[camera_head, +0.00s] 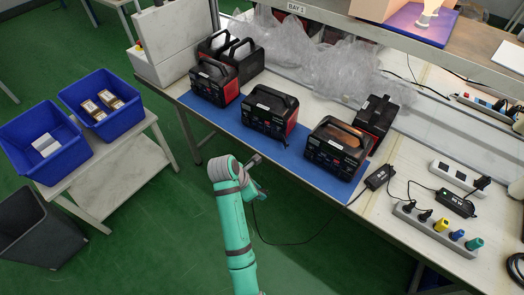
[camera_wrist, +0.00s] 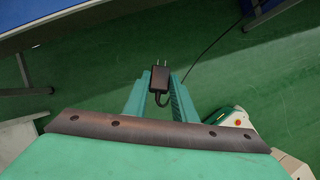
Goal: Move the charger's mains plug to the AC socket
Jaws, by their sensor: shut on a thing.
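The charger's mains plug (camera_wrist: 158,78) is a small black block with two prongs pointing away from my wrist. My gripper (camera_wrist: 158,90) is shut on it, one green finger on each side. In the head view my gripper (camera_head: 260,190) hangs over the floor in front of the bench; the plug is too small to make out there. A thin black cable loops from it to the charger brick (camera_head: 379,177) on the bench. Black power stations stand on the blue mat: left (camera_head: 215,82), middle (camera_head: 270,112) and right (camera_head: 336,148). Their AC sockets are too small to tell apart.
A grey power strip (camera_head: 436,231) with coloured plugs, a white strip (camera_head: 459,177) and another adapter (camera_head: 456,203) lie at right. More power stations (camera_head: 374,122) and plastic wrap (camera_head: 330,65) stand behind. Blue bins (camera_head: 103,101) are on a side table. Floor before the bench is clear.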

